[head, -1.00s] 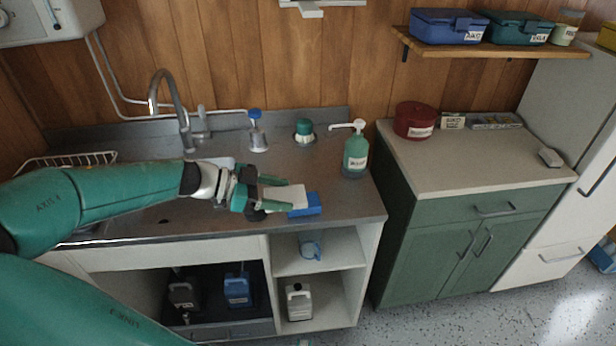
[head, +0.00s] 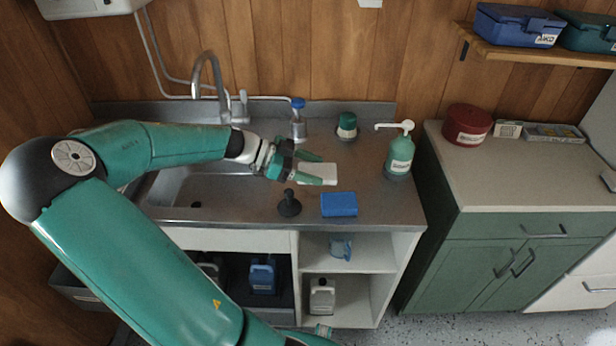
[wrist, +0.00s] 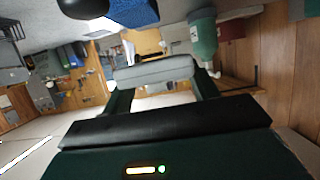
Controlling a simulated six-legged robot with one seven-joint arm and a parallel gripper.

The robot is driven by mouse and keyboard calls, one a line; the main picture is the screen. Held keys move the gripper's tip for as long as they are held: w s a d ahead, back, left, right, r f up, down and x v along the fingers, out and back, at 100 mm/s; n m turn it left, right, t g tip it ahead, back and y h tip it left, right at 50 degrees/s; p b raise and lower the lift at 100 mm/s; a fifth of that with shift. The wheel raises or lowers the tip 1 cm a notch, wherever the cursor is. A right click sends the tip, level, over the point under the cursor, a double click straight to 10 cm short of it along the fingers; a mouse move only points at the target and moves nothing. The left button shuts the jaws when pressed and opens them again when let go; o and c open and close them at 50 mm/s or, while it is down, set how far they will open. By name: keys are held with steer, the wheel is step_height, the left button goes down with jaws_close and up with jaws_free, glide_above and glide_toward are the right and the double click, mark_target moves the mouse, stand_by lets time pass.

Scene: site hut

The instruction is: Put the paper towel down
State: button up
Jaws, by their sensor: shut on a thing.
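The paper towel (head: 322,174) looks like a flat white folded piece. My gripper (head: 314,168) is shut on it, with the green fingers at its two sides. It is over the steel counter (head: 365,190), behind the blue sponge (head: 339,204); I cannot tell whether it touches the counter.
A black plunger-like thing (head: 289,204) stands left of the sponge. A green soap pump bottle (head: 400,155) is to the right, a green-capped jar (head: 347,126) and a blue-topped bottle (head: 298,120) behind. The sink (head: 215,188) is at the left.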

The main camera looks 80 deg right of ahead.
mark_target(305, 169)
steer(key=w+d+f, duration=0.1)
steer(key=d+f, duration=0.1)
steer(key=w+d+f, duration=0.1)
steer(key=f, duration=0.1)
steer(key=w+d+f, duration=0.1)
steer(key=d+f, duration=0.1)
steer(key=shift+d, duration=0.35)
steer(key=f, duration=0.4)
steer(key=shift+w+d, duration=0.1)
steer(key=shift+d, duration=0.1)
steer(key=o, duration=0.9)
steer(key=shift+c, duration=0.2)
steer(key=shift+o, duration=0.4)
steer(key=shift+r, duration=0.1)
steer(key=v, duration=1.2)
